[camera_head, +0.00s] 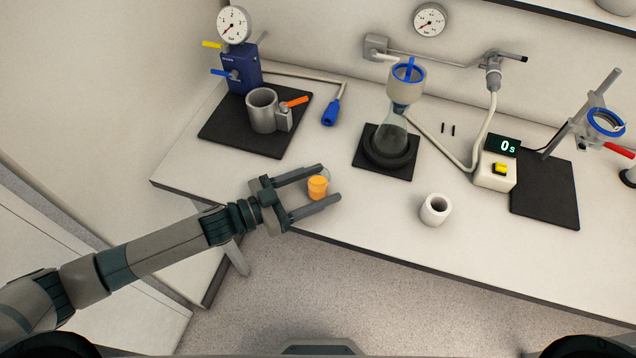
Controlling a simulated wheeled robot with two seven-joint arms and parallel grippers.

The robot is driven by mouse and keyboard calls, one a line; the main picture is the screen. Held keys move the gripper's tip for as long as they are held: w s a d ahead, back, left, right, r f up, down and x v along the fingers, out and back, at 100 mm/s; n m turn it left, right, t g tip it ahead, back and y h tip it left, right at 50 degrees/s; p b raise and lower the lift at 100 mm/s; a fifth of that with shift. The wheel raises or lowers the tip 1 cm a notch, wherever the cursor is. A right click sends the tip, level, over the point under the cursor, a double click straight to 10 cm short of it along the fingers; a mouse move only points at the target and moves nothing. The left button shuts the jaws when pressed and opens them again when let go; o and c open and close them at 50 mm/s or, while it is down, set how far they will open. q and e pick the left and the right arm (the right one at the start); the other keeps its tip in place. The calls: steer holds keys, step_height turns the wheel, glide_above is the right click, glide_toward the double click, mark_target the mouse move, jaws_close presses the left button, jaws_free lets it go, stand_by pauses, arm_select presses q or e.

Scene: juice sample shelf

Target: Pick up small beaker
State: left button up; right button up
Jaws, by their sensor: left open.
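The small beaker (317,187) holds orange liquid and stands upright near the front edge of the white bench. My left gripper (327,184) reaches in from the left with its two fingers open. The beaker is between the fingers, near their tips, one finger on its far side and one on its near side. I cannot tell whether either finger touches the glass. My right gripper is not in view.
A flask with a blue-rimmed funnel (407,84) stands on a black mat behind. A white cup (434,209) and a timer box (495,172) are to the right. A metal cup (262,111) with an orange handle sits on a mat at back left.

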mark_target(304, 198)
arm_select(q)
steer(key=c, duration=1.2)
steer(key=shift+r+p, duration=0.15)
steer(key=shift+p, duration=0.15)
steer(key=shift+v, duration=1.8)
steer(key=v, duration=0.9)
steer(key=f+p+v, duration=0.1)
steer(key=v, duration=1.8)
steer(key=shift+s+a+f+p, duration=0.1)
steer(key=shift+s+f+p, duration=0.15)
steer(key=shift+p, duration=0.1)
steer(key=shift+w, duration=0.1)
